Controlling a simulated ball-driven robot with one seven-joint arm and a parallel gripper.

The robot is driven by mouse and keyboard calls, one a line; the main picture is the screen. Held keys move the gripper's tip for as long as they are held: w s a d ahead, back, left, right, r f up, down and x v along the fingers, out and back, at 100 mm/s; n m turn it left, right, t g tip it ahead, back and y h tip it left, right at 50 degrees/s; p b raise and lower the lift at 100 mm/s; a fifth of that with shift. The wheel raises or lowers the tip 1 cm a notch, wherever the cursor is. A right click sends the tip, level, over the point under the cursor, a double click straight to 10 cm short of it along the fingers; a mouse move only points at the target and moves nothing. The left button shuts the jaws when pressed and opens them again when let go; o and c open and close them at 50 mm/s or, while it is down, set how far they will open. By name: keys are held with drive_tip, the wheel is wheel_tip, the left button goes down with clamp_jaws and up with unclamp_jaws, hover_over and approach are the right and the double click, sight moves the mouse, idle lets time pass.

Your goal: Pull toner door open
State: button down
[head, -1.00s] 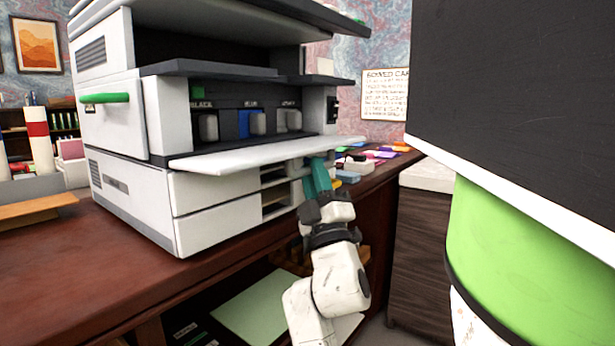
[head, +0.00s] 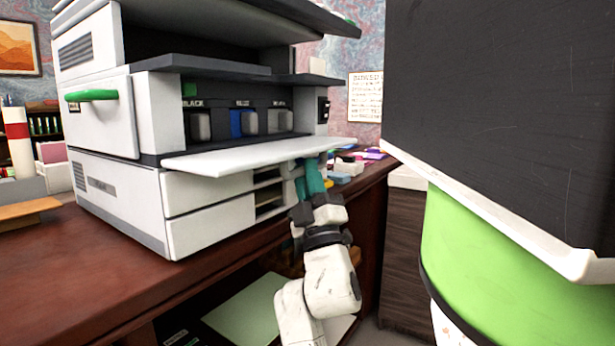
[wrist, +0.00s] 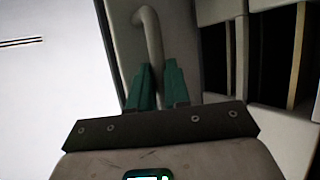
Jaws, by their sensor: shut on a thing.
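The toner door (head: 255,158) is a white flap folded down to near level across the front of the printer (head: 115,200), under the bay. In the wrist view my gripper (wrist: 158,70) is shut on the lower end of a curved pale handle (wrist: 151,35). The fingers stand on either side of it. I cannot tell which panel carries the handle.
Open-slotted trays (head: 268,190) are just left of my gripper. The wooden desk (head: 90,280) has bare surface in front of the printer. A large dark panel (head: 480,110) and a green round body fill the right side. Small coloured items lie on the desk behind my gripper.

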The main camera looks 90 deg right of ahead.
drive_tip(key=c, duration=1.1)
unclamp_jaws()
drive_tip(key=shift+w+d+f, duration=0.2)
drive_tip(key=shift+w+d, duration=0.1)
drive_tip(key=shift+w, duration=0.4)
drive_tip(key=shift+s+a, duration=0.1)
drive_tip(key=shift+s, duration=0.1)
drive_tip(key=shift+f, duration=0.15)
